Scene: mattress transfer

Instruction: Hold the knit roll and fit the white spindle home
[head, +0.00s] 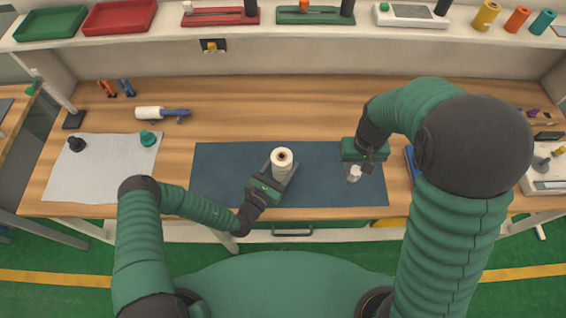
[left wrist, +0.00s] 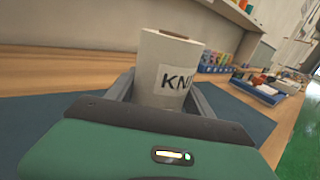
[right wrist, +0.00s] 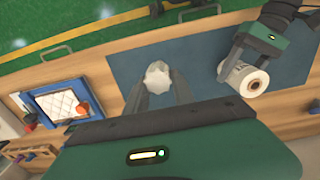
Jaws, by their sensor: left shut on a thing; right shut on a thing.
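The knit roll (head: 282,158) stands upright on the dark blue mat (head: 225,170), with a dark hole in its top. In the left wrist view the roll (left wrist: 166,65) shows a label beginning "KN". My left gripper (head: 278,176) is shut on the roll low down, a finger on each side. The small white spindle (head: 354,174) is in my right gripper (head: 361,167), to the right of the roll and apart from it. In the right wrist view the spindle (right wrist: 158,75) sits between the two fingers. Its height above the mat is hard to tell.
A grey sheet (head: 105,175) with a black and a teal piece lies at the left. A white-and-blue tool (head: 160,113) lies behind it. A blue tray (right wrist: 68,103) is beside the mat. A shelf (head: 350,38) with trays and spools runs along the back.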

